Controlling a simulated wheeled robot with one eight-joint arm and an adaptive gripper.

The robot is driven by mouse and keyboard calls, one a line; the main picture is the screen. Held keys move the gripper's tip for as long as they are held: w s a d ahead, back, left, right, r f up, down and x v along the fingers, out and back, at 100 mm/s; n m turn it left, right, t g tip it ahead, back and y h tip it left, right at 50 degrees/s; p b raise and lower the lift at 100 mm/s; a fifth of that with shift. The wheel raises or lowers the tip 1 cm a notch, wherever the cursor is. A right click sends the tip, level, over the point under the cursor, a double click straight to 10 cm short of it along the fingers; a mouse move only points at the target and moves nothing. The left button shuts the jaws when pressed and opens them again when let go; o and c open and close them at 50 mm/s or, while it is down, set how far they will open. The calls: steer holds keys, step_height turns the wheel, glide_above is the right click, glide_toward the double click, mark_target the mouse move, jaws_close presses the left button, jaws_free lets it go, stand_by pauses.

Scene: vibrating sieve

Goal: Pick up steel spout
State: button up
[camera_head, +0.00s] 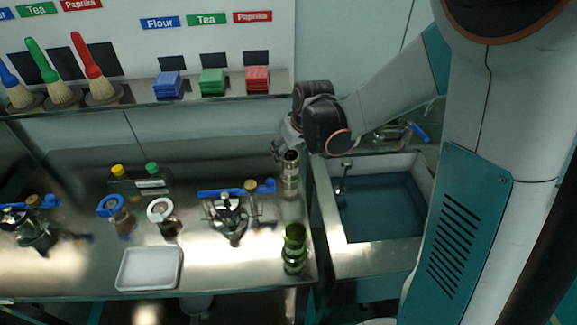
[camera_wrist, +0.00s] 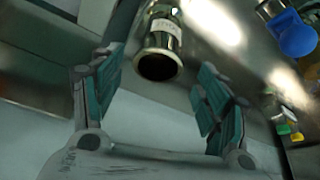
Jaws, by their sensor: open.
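A shiny steel cylinder (camera_head: 290,176), which looks like the steel spout, stands near the right end of the metal counter. In the wrist view it shows as a steel tube (camera_wrist: 165,32) with a dark round opening and a pale label whose text is unreadable. My gripper (camera_wrist: 160,95) is open, with one teal-padded finger on each side of the picture. The tube's opening lies ahead of and between the fingers, and no finger touches it in that view. In the head view my wrist hides most of the gripper beside the top of the cylinder.
A sink (camera_head: 385,210) lies right of the counter. A green vessel (camera_head: 294,247) stands at the counter's front right. A metal fitting with a blue handle (camera_head: 229,218) stands left of the cylinder. A white tray (camera_head: 149,269) lies in front. A shelf (camera_head: 190,100) holds brushes and coloured blocks.

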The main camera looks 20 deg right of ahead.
mark_target(290, 174)
steer(key=b+x, duration=0.3)
steer(key=x, duration=0.5)
steer(key=shift+w+f, duration=0.1)
steer(key=shift+f, duration=0.2)
steer(key=shift+r, duration=0.1)
steer(key=c, duration=1.4)
